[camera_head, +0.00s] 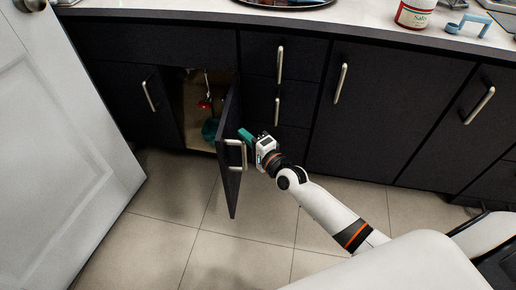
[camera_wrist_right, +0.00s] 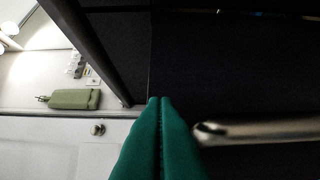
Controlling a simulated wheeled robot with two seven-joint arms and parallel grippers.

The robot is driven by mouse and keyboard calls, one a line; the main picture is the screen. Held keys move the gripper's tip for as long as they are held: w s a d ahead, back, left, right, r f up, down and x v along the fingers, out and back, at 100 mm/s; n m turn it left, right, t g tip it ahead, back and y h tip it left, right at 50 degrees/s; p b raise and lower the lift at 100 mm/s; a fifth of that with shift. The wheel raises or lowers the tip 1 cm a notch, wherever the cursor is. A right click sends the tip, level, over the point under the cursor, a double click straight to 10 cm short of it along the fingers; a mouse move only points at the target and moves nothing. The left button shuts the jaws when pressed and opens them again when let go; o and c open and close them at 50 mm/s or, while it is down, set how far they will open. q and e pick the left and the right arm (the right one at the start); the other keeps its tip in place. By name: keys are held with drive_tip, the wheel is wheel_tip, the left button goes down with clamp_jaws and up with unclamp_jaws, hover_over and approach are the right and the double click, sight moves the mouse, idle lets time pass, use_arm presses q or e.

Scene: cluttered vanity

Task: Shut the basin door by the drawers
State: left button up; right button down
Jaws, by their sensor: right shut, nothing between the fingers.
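The basin door (camera_head: 230,150) is a dark cabinet door standing ajar, swung out from the vanity beside the drawers (camera_head: 277,80). Its metal handle (camera_head: 238,154) is on the side facing my right arm. My right gripper (camera_head: 246,136) is shut and empty, its green fingers at the door's outer face near the handle; I cannot tell if they touch it. In the right wrist view the shut green fingers (camera_wrist_right: 160,140) point at a dark panel, with a metal handle (camera_wrist_right: 260,130) just to their right. My left gripper is not in view.
The open cabinet (camera_head: 195,105) shows a teal object (camera_head: 211,129) and a small red item inside. A white room door (camera_head: 60,150) stands at the left. The countertop (camera_head: 350,18) holds a jar (camera_head: 415,13) and a blue item (camera_head: 468,23). The tiled floor before the cabinet is clear.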

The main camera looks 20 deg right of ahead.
sight(225, 128)
drive_tip(key=shift+w+a, duration=0.4)
drive_tip(key=shift+a, duration=0.45)
drive_tip(key=shift+w+a, duration=0.35)
drive_tip(key=shift+a, duration=0.5)
